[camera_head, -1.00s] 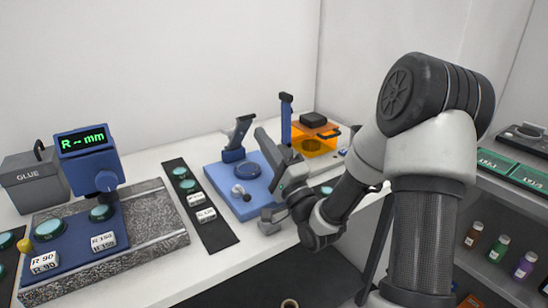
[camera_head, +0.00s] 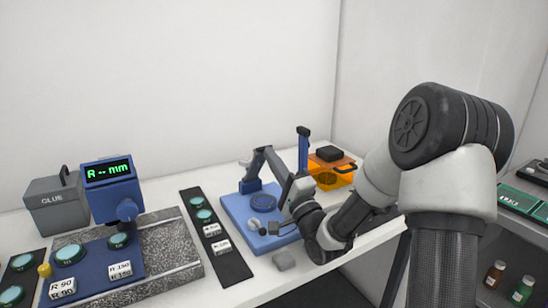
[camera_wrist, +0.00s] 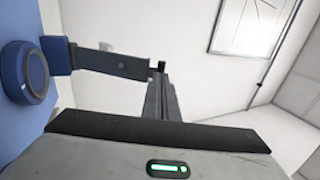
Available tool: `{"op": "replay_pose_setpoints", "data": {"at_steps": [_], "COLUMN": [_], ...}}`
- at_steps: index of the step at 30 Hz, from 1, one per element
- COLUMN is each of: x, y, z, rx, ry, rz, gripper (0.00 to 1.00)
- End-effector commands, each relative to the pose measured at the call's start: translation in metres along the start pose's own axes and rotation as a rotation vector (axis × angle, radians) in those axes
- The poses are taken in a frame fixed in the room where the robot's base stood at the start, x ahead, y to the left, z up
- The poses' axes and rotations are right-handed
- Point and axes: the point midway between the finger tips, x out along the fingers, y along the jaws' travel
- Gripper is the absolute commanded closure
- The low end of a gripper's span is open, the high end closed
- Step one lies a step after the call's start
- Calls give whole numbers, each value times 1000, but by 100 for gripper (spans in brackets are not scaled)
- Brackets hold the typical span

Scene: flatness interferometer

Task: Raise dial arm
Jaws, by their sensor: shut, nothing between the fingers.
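The dial arm (camera_head: 256,167) is a grey bar on a blue mount at the back of a blue base plate (camera_head: 237,208). It stands steeply, leaning a little right in the head view. In the wrist view the dial arm (camera_wrist: 115,64) reaches right from its blue mount. My gripper (camera_head: 267,152) is shut and empty, its fingers pointing up and back. Its fingertips (camera_wrist: 160,76) are close to the free end of the dial arm; I cannot tell whether they touch. A round blue disc (camera_head: 263,202) lies on the plate and also shows in the wrist view (camera_wrist: 25,72).
A blue post (camera_head: 303,147) rises just behind my wrist. An orange box (camera_head: 333,180) stands to its right. On the left are a dark strip with discs and labels (camera_head: 207,231), a granite block (camera_head: 180,250), a readout (camera_head: 108,172) and a glue box (camera_head: 52,203).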

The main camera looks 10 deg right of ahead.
Motion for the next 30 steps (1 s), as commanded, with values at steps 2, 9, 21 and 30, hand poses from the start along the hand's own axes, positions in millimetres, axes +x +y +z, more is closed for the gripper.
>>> {"op": "replay_pose_setpoints", "data": {"at_steps": [2,9,21,30], "x": [14,47,88,101], "y": [-16,-28,-18,-16], "z": [0,1,0,0], "rx": [-2,0,2,1], "ry": [0,-2,-1,-1], "rz": [43,220,435,431], "gripper": [100,100,100,100]}}
